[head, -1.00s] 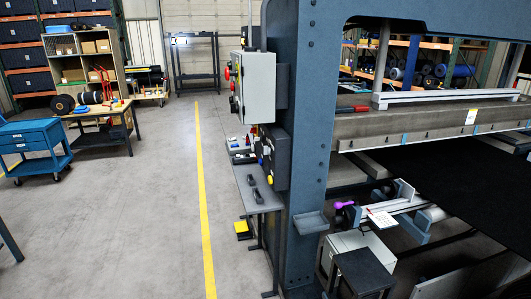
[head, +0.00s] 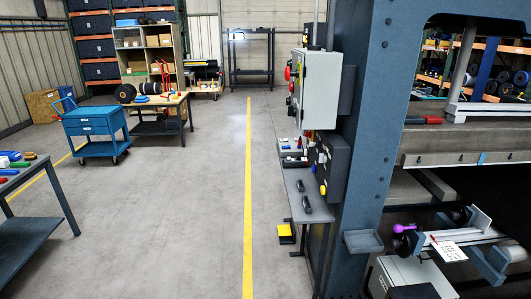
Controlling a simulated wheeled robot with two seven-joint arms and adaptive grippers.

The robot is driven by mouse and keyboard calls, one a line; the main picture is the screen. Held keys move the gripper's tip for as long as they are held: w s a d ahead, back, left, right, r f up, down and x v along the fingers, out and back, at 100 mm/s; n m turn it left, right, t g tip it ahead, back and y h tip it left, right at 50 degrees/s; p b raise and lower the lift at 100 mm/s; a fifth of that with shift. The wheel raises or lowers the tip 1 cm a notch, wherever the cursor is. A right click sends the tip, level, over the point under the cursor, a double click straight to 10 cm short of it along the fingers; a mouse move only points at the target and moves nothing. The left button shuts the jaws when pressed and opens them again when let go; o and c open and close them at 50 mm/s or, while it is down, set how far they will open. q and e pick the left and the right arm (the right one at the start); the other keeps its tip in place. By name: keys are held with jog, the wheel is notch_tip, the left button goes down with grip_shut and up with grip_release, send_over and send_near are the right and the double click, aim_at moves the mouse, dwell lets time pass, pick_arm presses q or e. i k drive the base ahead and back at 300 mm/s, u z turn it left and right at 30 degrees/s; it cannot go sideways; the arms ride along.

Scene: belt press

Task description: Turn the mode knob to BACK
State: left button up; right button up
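The mode knob cannot be made out for certain. A grey control cabinet (head: 321,90) is mounted on the blue press column (head: 364,130). Its front faces left and is seen almost edge-on, with a red part (head: 287,73) and small dark controls sticking out. Below it is a dark control box (head: 336,167) with a yellow button (head: 323,189) on its edge. Labels and knob positions are not readable from here. Neither of my grippers is in view.
A narrow grey console shelf (head: 297,183) with dark handles stands below the cabinet, with a yellow pedal (head: 286,230) on the floor. The floor left of the yellow line (head: 248,200) is open. A blue cart (head: 96,130), a workbench (head: 160,101) and a table (head: 32,190) stand left.

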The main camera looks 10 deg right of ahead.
aim_at(323, 158)
jog(key=u, duration=0.5)
jog(key=i, duration=1.35)
jog(key=z, duration=0.55)
